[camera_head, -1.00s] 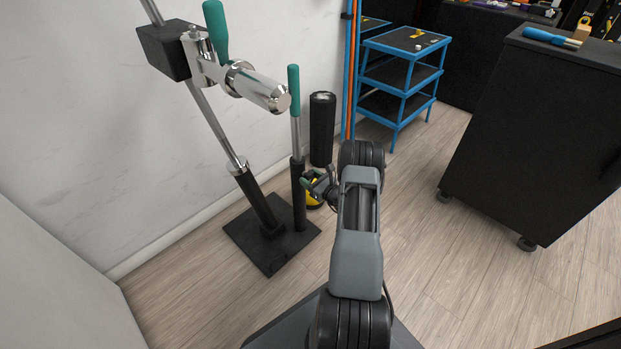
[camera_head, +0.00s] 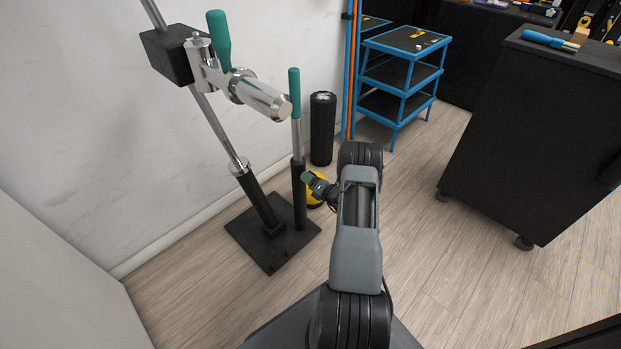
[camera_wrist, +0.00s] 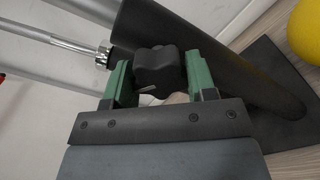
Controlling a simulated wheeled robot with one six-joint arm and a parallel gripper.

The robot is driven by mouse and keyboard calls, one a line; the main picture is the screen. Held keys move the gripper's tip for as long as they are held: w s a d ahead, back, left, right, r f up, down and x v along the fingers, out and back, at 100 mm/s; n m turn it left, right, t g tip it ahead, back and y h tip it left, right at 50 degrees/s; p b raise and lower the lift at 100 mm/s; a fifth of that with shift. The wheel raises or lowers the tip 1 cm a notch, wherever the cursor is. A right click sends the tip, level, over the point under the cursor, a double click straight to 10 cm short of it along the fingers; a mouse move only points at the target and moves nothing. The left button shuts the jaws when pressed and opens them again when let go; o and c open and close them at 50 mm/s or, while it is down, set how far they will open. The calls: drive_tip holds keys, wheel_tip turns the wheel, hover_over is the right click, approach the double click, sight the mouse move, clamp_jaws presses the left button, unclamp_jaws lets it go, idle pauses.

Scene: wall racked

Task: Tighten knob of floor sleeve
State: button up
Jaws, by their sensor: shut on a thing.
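The floor sleeve (camera_head: 299,196) is a black upright tube on a dark square base plate (camera_head: 255,247), with a metal rod and green grip (camera_head: 294,92) rising from it. In the wrist view, the black lobed knob (camera_wrist: 158,69) stands out from the side of the black sleeve (camera_wrist: 235,70). My gripper (camera_wrist: 160,84) has its two green fingers on either side of the knob and is shut on it. In the head view, my gripper (camera_head: 307,179) is beside the sleeve, and the knob is hidden there.
A second black sleeve (camera_head: 256,200) with a slanted rod stands on the same plate. A metal clamp arm (camera_head: 262,95) hangs above. A yellow object (camera_head: 315,192) and a black cylinder (camera_head: 322,128) stand behind. A blue cart (camera_head: 398,80) and dark cabinet (camera_head: 545,130) are right, with clear floor between.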

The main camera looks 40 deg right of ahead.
drive_tip(key=m+p, duration=0.1)
drive_tip(key=m, duration=0.4)
drive_tip(key=shift+r+m, duration=0.1)
drive_tip(key=shift+m, duration=0.2)
drive_tip(key=m+p, duration=0.1)
drive_tip(key=m, duration=0.4)
drive_tip(key=shift+m, duration=0.3)
drive_tip(key=o, duration=0.9)
drive_tip(key=shift+s, duration=0.1)
drive_tip(key=s+p, duration=0.1)
drive_tip(key=s, duration=0.3)
drive_tip(key=s+d+p, duration=0.1)
drive_tip(key=s, duration=0.4)
drive_tip(key=s+d+p, duration=0.1)
drive_tip(key=s, duration=0.3)
drive_tip(key=shift+s+d, duration=0.2)
